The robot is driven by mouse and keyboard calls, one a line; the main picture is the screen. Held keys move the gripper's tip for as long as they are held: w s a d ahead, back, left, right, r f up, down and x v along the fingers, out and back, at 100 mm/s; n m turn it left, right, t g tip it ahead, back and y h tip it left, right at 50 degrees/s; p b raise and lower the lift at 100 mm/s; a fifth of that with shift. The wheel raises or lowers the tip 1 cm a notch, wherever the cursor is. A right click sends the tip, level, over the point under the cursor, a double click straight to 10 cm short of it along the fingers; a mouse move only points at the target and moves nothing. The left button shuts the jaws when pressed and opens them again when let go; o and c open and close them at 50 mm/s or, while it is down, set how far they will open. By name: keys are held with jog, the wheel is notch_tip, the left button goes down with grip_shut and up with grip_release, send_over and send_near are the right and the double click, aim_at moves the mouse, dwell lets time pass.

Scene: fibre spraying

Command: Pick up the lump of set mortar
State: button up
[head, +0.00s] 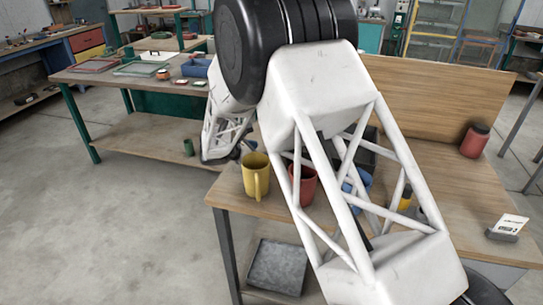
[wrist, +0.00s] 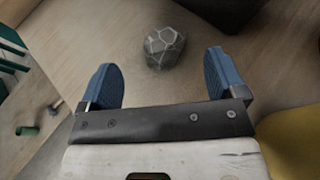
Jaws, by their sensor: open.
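The lump of set mortar (wrist: 164,48) shows in the wrist view as a grey, faceted lump with pale edge lines. It lies on the wooden bench top, ahead of my gripper and roughly centred between its fingers. My gripper (wrist: 160,80) has two blue fingers spread wide apart with nothing between them. The lump appears beyond the fingertips and apart from them. In the head view my white lattice arm covers much of the bench, and I cannot make out the lump there.
A yellow mug (head: 255,176) and a red mug (head: 304,184) stand near the bench's left edge. A red jar (head: 474,140) stands at the back right, and a white card in a holder (head: 508,228) at the right. A dark object (wrist: 225,10) lies beyond the lump.

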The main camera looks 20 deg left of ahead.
jog(key=shift+w+d, duration=0.1)
jog(key=shift+x, duration=2.45)
jog(key=c, duration=1)
jog(key=shift+o, duration=0.2)
jog(key=shift+r, duration=4.95)
